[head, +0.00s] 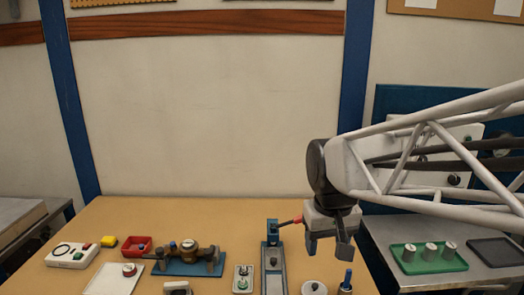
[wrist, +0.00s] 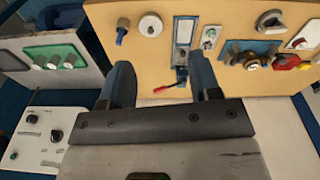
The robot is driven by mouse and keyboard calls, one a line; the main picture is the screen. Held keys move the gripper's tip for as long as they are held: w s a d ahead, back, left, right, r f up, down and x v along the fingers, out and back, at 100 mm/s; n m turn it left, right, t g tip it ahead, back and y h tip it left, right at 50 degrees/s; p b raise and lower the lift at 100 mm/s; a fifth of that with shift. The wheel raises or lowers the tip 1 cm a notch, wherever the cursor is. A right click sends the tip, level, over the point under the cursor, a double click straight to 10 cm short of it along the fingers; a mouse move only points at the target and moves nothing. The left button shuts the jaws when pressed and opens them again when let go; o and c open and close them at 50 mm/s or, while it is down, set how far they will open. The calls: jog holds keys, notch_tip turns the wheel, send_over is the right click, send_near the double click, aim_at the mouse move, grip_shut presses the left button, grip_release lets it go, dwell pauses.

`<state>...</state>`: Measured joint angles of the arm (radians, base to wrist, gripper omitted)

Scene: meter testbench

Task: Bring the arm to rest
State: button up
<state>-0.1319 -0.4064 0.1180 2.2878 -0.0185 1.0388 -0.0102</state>
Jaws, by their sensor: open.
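My arm reaches in from the right in the head view. My gripper (head: 328,248) hangs above the right part of the tan table (head: 190,222), with its fingers pointing down. The fingers are apart and nothing is between them. In the wrist view my gripper (wrist: 163,78) shows two dark blue fingers spread apart, with the table and its parts beyond them. A blue fixture with a red-tipped lever (head: 290,222) stands just left of my gripper in the head view. The red lever (wrist: 165,88) shows between the fingers in the wrist view, apart from them.
Low parts line the table's front: a white box with buttons (head: 72,254), a red bin (head: 137,246), a blue-based fixture (head: 190,268), a grey rail (head: 274,277) and a blue-knobbed part (head: 346,280). A side bench holds a green tray (head: 428,266) with white cylinders. The table's back is clear.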

jog(key=s+d+f+m, duration=0.1)
jog(key=s+d+f, duration=0.1)
jog(key=s, duration=0.4)
jog(key=s+d+f+m+t, duration=0.1)
jog(key=s+d+f, duration=0.1)
jog(key=s, duration=0.4)
jog(key=shift+s+d, duration=0.25)
jog(key=shift+d, duration=0.6)
jog(key=shift+w, duration=0.1)
